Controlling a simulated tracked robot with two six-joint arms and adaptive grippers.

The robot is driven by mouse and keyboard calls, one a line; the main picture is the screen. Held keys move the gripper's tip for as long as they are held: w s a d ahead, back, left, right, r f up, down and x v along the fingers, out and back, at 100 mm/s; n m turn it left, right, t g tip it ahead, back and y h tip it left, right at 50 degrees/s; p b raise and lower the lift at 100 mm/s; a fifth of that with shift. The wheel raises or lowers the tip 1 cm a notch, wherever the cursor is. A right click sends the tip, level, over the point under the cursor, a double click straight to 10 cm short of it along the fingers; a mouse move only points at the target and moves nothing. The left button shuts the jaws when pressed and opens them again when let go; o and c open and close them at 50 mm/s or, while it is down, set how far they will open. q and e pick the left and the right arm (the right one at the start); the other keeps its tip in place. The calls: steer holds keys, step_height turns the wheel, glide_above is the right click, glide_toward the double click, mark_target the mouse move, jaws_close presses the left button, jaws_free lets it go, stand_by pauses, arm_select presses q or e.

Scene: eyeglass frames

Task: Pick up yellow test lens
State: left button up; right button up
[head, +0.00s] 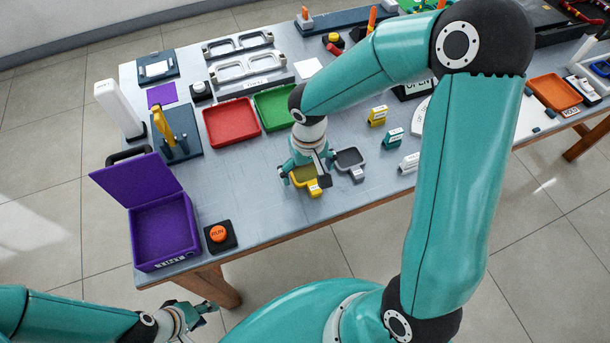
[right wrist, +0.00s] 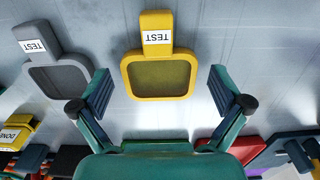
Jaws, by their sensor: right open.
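The yellow test lens (right wrist: 157,97) lies on the table between the spread fingers of my right gripper (right wrist: 161,100) in the right wrist view. It has a squarish yellow frame, a dark olive pane and a handle with a white TEST label. No finger touches it in that view. In the head view the lens (head: 314,190) is partly hidden by my right gripper (head: 305,178), which points down over it. A grey test lens (right wrist: 62,77) lies beside it and also shows in the head view (head: 352,163). My left gripper (head: 201,311) is off the table at the lower left.
A red tray (head: 207,138) and a green tray (head: 270,116) lie behind my right gripper. A purple open box (head: 136,219) and an orange button (head: 218,234) are at the left. Small yellow and teal blocks (head: 392,138) stand to the right. The table's front edge is close to the lens.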

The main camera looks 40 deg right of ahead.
mark_target(308, 175)
steer(key=c, duration=1)
steer(key=shift+r, duration=0.15)
steer(key=shift+c, duration=0.2)
step_height(308, 175, up, 20)
steer(key=p, duration=0.1)
steer(key=shift+p, duration=0.35)
